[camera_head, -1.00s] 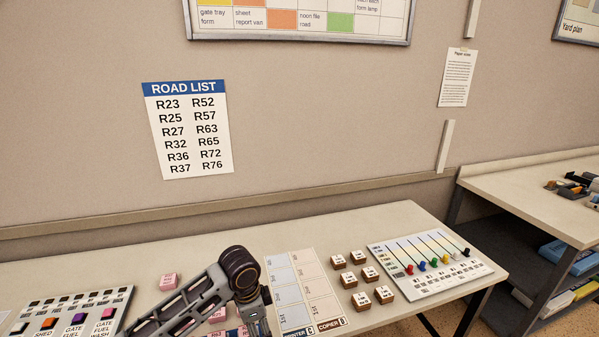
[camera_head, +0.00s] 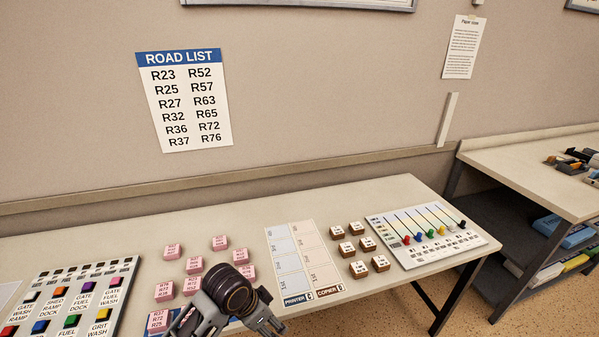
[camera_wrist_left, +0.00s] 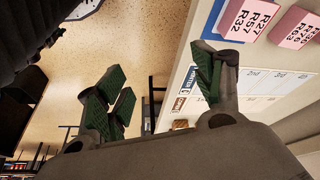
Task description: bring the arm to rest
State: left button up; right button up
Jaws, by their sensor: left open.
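My left arm comes in from the bottom of the head view, over the front edge of the desk (camera_head: 370,207). Part of my left gripper (camera_head: 268,320) shows there beside the dark round wrist joint; its fingertips are cut off or hidden. In the wrist view the left gripper (camera_wrist_left: 157,88) is open, with green-padded fingers wide apart and nothing between them. Floor and the desk edge show behind the fingers. My right arm and gripper are not in view.
Several pink blocks (camera_head: 194,265) lie behind and left of the arm. A button panel (camera_head: 75,295) is at left. A printer and copier sheet (camera_head: 290,262), several brown-sided blocks (camera_head: 357,229) and a slider panel (camera_head: 425,236) are to the right. The desk's back strip is clear.

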pick_arm(q)
jog(key=s+a+f+n+t+y, duration=0.1)
jog(key=s+a+f+n+y, duration=0.2)
jog(key=s+a+n, duration=0.75)
jog(key=s+a+f+m+g, duration=0.1)
jog(key=s+a+f, duration=0.1)
jog(key=f, duration=1.5)
jog(key=s+a+f+m, duration=0.1)
jog(key=a+f+m, duration=0.1)
jog(key=f, duration=1.5)
jog(key=s+a+f, duration=0.2)
jog(key=s+f, duration=0.7)
jog(key=s, duration=0.2)
jog(key=s+a+f+g, duration=0.1)
jog(key=s+f, duration=0.9)
jog(key=s, duration=0.1)
jog(key=shift+a, duration=0.35)
